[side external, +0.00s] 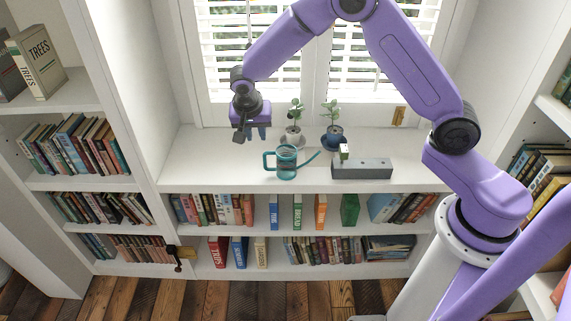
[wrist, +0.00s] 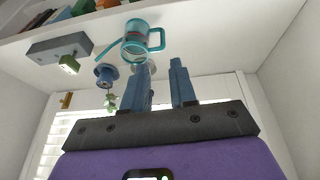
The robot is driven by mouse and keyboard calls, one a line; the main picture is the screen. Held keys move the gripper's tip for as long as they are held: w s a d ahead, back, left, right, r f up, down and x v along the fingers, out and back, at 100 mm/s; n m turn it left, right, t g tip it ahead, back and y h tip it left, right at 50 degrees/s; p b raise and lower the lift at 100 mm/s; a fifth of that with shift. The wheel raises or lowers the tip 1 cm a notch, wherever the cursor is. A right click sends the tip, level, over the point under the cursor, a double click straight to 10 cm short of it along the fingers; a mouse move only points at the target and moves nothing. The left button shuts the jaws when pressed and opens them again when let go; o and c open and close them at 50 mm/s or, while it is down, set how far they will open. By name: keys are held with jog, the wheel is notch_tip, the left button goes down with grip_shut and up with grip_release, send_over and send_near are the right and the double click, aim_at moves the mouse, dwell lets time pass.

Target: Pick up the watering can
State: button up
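The teal watering can (side external: 287,163) stands upright on the white window shelf, handle to the left and spout to the right. It also shows in the wrist view (wrist: 134,50), beyond the fingertips. My gripper (side external: 257,134) is above the shelf, up and to the left of the can and apart from it. In the wrist view my gripper's two blue fingers (wrist: 160,72) are spread with a gap between them and nothing held.
Two potted plants (side external: 294,130) (side external: 334,134) stand behind the can near the window. A grey block (side external: 362,169) lies to its right, with a small green-and-white item (side external: 344,151) at its edge. Shelves of books (side external: 213,209) are below. The shelf's left end is clear.

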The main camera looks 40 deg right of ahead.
aim_at(264, 154)
jog(key=shift+w+d+f+m, duration=0.35)
jog(key=shift+w+d+f, duration=0.95)
jog(key=shift+f, duration=1.75)
jog(key=shift+w+d+f+m, duration=0.4)
jog(key=shift+w+d+f, duration=0.85)
jog(key=shift+f, duration=1.8)
jog(key=shift+w+d+f+m, duration=0.35)
jog(key=shift+w+d+f, duration=0.9)
jog(key=shift+f, duration=1.8)
jog(key=shift+s+d, duration=0.35)
grip_shut()
